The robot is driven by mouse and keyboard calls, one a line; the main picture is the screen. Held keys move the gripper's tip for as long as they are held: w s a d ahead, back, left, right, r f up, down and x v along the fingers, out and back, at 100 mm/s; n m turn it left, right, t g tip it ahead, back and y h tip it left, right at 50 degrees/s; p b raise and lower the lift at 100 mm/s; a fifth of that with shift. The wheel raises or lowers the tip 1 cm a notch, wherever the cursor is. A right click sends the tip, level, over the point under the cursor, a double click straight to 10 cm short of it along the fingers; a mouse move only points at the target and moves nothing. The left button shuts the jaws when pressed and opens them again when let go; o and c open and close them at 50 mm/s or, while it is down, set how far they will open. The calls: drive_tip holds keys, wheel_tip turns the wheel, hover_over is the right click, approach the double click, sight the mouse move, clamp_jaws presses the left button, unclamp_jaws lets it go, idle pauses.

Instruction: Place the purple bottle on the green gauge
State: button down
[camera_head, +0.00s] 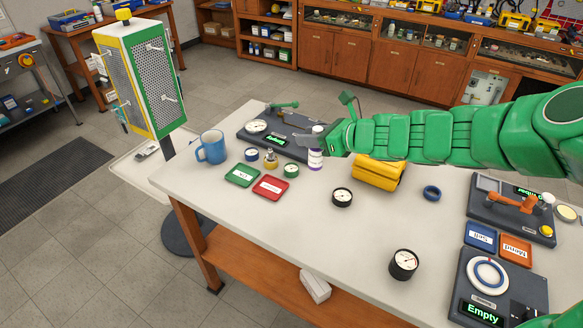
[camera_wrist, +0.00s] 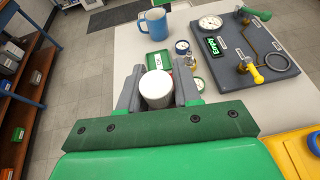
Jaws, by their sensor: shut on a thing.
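The white bottle with a purple label (camera_head: 315,160) is upright between the fingers of my gripper (camera_head: 317,145), which is shut on it. In the wrist view its round white top (camera_wrist: 157,88) shows between the two grey fingers (camera_wrist: 157,97). I cannot tell whether its base touches the table. The green gauge (camera_head: 291,170), a small round dial with a green rim, lies face up on the table just left of the bottle and apart from it. In the wrist view the green gauge (camera_wrist: 198,84) is partly hidden beside the right finger.
On the white table (camera_head: 300,215), a green tray (camera_head: 242,175), red tray (camera_head: 271,186), brass fitting (camera_head: 270,160), blue gauge (camera_head: 251,154) and blue mug (camera_head: 212,147) stand left. A dark test panel (camera_head: 262,139) is behind. A yellow block (camera_head: 378,174) and black gauge (camera_head: 342,197) are right.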

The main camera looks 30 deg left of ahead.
drive_tip(key=shift+w+a+f, duration=1.5)
drive_tip(key=shift+a+f, duration=0.55)
drive_tip(key=shift+f, duration=0.05)
drive_tip(key=shift+w+a+f, duration=1.45)
drive_tip(key=shift+a+f, duration=0.6)
drive_tip(key=shift+f, duration=0.1)
drive_tip(key=shift+w+a+f, duration=1.5)
drive_tip(key=shift+a+f, duration=0.55)
drive_tip(key=shift+f, duration=0.05)
drive_tip(key=c, duration=0.8)
unclamp_jaws()
drive_tip(key=v, duration=1.2)
drive_tip(key=shift+w, duration=0.15)
